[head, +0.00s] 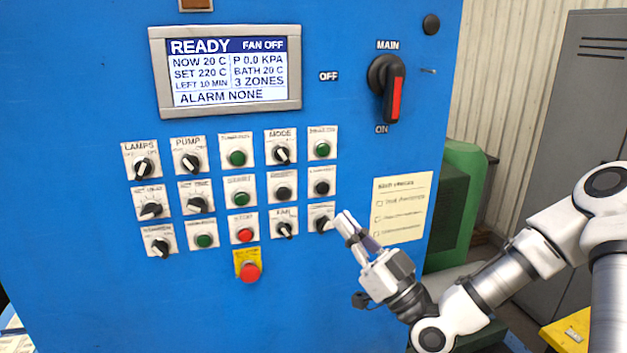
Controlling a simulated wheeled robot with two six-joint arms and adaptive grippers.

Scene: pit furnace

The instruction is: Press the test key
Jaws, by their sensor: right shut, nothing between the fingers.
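A blue control panel (90,90) carries rows of small labelled knobs and push buttons. I cannot read a test label for certain; several labels are too small. My right gripper (344,221) is shut and empty, coming from the lower right. Its fingertips are at the right end of the bottom row, beside a black control (322,225) on a white label plate. The fingertips partly cover that plate, and I cannot tell whether they touch the control. The display (228,72) reads READY, FAN OFF and ALARM NONE. My left gripper is out of view.
A red button on a yellow plate (249,272) sits below the rows. The main switch (388,88) is upper right, its red handle pointing down to ON. A paper checklist (402,207) is right of my fingers. A green machine (460,200) and grey cabinet (585,100) stand beyond.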

